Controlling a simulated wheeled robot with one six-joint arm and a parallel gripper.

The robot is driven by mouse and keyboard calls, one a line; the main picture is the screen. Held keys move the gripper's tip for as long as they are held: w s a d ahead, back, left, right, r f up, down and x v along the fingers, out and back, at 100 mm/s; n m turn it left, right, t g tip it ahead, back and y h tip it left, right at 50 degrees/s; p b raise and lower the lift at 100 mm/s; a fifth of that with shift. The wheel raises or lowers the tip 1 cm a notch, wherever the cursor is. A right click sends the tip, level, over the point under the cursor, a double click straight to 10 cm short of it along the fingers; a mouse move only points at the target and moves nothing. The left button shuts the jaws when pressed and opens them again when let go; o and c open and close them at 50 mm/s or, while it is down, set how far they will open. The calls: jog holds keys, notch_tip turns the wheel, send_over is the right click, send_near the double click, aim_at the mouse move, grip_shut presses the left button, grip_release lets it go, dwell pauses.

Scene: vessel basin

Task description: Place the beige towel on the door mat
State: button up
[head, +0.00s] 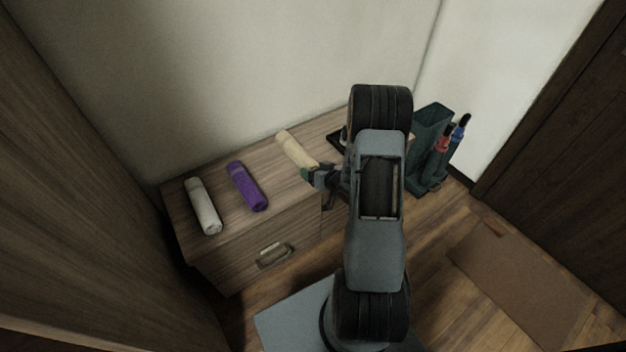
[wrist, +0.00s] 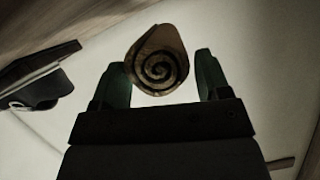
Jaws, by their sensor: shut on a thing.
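The beige towel (head: 293,148) is a rolled cylinder at the back of the wooden cabinet top in the head view. My gripper (head: 312,175) is at its near end. In the wrist view the towel's spiral end (wrist: 157,65) sits between the two green fingers of my gripper (wrist: 165,80), which is shut on it. I cannot tell whether the towel touches the cabinet top. The door mat (head: 520,290) is a flat brown rectangle on the floor at the right, bare where it shows.
A purple roll (head: 246,187) and a whitish roll (head: 203,206) lie on the cabinet top (head: 225,235) to the left. A green stand (head: 431,130) with umbrellas (head: 459,130) stands right of the cabinet. Part of a dark object (wrist: 40,80) shows in the wrist view. A dark door (head: 565,150) is at right.

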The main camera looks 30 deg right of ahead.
jog(key=shift+w+f, duration=0.4)
jog(key=shift+f, duration=0.1)
jog(key=f+b, duration=0.2)
jog(key=f, duration=0.1)
jog(key=shift+w+f, duration=0.2)
jog(key=shift+f, duration=0.1)
jog(key=shift+r, duration=0.1)
jog(key=o, duration=1)
jog(key=shift+c, duration=0.2)
